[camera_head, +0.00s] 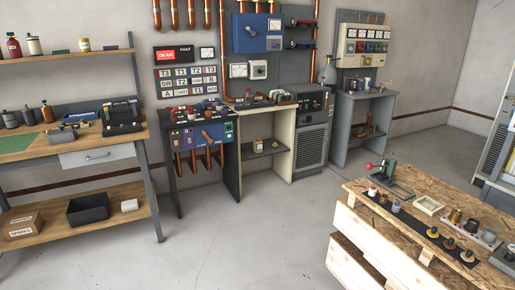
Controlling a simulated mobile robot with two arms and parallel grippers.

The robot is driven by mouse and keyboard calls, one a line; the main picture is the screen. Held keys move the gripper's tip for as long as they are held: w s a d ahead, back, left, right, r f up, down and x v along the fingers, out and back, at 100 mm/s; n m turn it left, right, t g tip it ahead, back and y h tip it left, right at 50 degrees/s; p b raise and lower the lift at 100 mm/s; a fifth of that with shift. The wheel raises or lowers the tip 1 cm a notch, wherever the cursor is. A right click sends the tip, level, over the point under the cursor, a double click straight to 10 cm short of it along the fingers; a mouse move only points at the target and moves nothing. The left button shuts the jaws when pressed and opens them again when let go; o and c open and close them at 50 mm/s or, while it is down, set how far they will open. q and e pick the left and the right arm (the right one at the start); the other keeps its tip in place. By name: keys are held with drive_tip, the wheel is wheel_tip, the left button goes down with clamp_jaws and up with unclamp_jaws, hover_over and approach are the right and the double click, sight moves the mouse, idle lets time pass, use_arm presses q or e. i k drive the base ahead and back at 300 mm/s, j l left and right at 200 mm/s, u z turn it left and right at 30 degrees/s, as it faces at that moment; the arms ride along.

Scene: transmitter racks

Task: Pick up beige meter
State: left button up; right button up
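I cannot clearly pick out the beige meter at this size. A small grey-beige box (62,134) lies on the left workbench, but I cannot tell whether it is a meter. A beige wall panel (349,47) at the back right carries several small coloured dials. White-faced gauges (239,71) sit on the wall near a blue panel box (246,33). Neither of my grippers shows in the head view.
A wooden workbench (140,137) with shelves stands at the left. Narrow tables (338,130) line the back wall. A crate-like wooden table (345,222) with small parts, a beige tray (428,206) and a green press (398,180) stands front right. The middle floor (245,235) is clear.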

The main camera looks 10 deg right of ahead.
sight(258, 146)
drive_tip(key=i+z, duration=0.4)
drive_tip(key=i, duration=2.35)
